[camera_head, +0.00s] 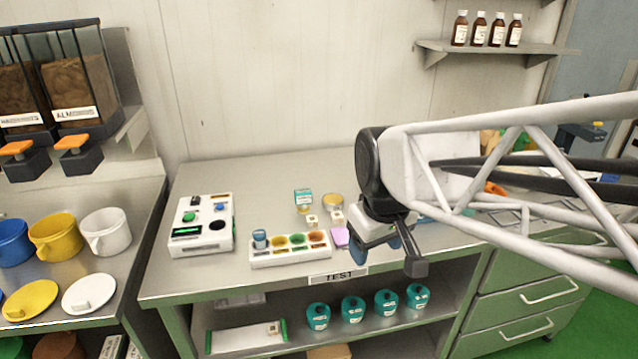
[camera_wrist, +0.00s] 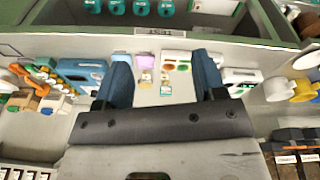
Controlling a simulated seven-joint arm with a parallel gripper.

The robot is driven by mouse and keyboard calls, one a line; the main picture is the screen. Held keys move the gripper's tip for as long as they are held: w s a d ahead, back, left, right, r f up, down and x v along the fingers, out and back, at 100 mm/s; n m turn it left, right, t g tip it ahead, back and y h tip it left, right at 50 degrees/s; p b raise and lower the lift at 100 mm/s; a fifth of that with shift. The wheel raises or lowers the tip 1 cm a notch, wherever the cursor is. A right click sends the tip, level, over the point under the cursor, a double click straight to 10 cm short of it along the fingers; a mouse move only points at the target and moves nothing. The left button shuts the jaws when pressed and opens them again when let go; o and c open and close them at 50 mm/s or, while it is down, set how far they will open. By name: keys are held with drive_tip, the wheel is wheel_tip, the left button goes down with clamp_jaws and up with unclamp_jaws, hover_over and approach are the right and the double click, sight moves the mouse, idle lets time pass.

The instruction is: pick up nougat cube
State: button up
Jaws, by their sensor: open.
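Two small pale cubes, one on the left (camera_head: 312,221) and one on the right (camera_head: 337,216), sit on the steel bench (camera_head: 262,185), behind a pink pad (camera_head: 339,236). They look like nougat, but I cannot tell which is the named cube. In the wrist view they are small, the left one (camera_wrist: 147,76) next to the other (camera_wrist: 165,77), between my fingers in the picture but some way off. My gripper (camera_head: 385,256) is open and empty, in the air right of the cubes and toward the bench front. Both blue fingers (camera_wrist: 162,74) show in the wrist view.
A rack of coloured cups (camera_head: 290,252) stands left of the pad, with a control box (camera_head: 202,224) further left.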

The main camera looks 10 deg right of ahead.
drive_tip(key=w+d+f+n, duration=0.3)
drive_tip(key=w+f+n, duration=0.1)
drive_tip(key=w, duration=0.8)
drive_tip(key=w+d+f+n+g, duration=0.1)
drive_tip(key=w+d+f+n, duration=0.3)
drive_tip(key=w, duration=0.9)
drive_tip(key=w+d+f+n+g, duration=0.1)
drive_tip(key=w+d+f+n, duration=0.3)
drive_tip(key=w, duration=0.9)
drive_tip(key=shift+d+f+n, duration=0.1)
drive_tip(key=shift+f+n, duration=0.4)
drive_tip(key=shift+n, duration=0.5)
drive_tip(key=shift+d+f+n, duration=0.1)
drive_tip(key=shift+f+n, duration=0.4)
drive_tip(key=shift+n, duration=0.5)
drive_tip(key=shift+w+d+f, duration=0.15)
drive_tip(key=shift+w+f, duration=0.2)
drive_tip(key=shift+f, duration=1.3)
drive_tip(key=shift+f, duration=2.6)
